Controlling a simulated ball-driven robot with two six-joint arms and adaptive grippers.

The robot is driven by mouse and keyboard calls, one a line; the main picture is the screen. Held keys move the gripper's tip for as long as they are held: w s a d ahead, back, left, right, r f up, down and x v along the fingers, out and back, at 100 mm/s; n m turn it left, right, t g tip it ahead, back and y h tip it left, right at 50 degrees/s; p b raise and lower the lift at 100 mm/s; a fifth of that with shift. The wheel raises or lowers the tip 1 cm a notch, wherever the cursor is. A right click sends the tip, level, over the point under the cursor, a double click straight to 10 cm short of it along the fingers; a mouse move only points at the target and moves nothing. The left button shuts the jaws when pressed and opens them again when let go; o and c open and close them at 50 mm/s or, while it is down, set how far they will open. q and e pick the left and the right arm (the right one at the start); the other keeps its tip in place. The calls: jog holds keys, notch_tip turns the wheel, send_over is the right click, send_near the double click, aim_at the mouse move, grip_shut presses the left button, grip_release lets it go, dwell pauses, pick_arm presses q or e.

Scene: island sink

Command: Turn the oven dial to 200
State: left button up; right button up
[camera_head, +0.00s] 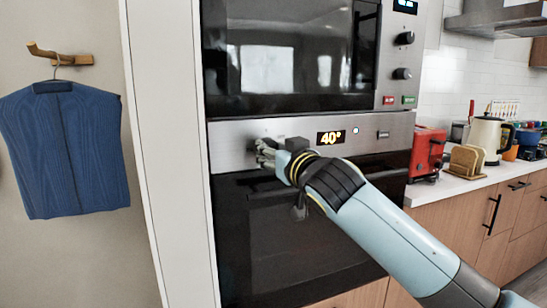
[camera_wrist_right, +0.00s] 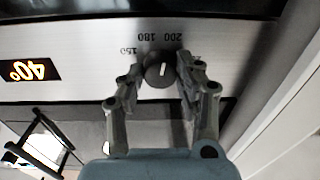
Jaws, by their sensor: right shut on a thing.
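The oven dial (camera_wrist_right: 158,72) is a dark round knob on the steel panel, with a short, nearly vertical white mark. The upside-down numbers 150, 180 and 200 (camera_wrist_right: 165,37) curve around it in the right wrist view. My right gripper (camera_wrist_right: 161,80) is shut on the dial, one finger on each side. In the head view, my right gripper (camera_head: 262,152) is at the left of the oven panel and hides the dial. My left gripper is not in view.
The dark oven door (camera_head: 270,235) is below the panel, with a microwave (camera_head: 290,55) above. A red toaster (camera_head: 427,150) and a kettle (camera_head: 487,138) stand on the right counter. A blue garment (camera_head: 65,150) hangs on the left wall.

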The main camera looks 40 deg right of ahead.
jog(key=shift+f+m+b, duration=0.2)
jog(key=shift+m+b, duration=0.1)
jog(key=shift+m, duration=0.6)
jog(key=o, duration=1.2)
jog(key=shift+r, duration=0.1)
jog(key=shift+c, duration=0.2)
jog(key=s+a, duration=0.2)
jog(key=s, duration=0.9)
jog(key=shift+s+a, duration=0.2)
jog(key=shift+s, duration=0.2)
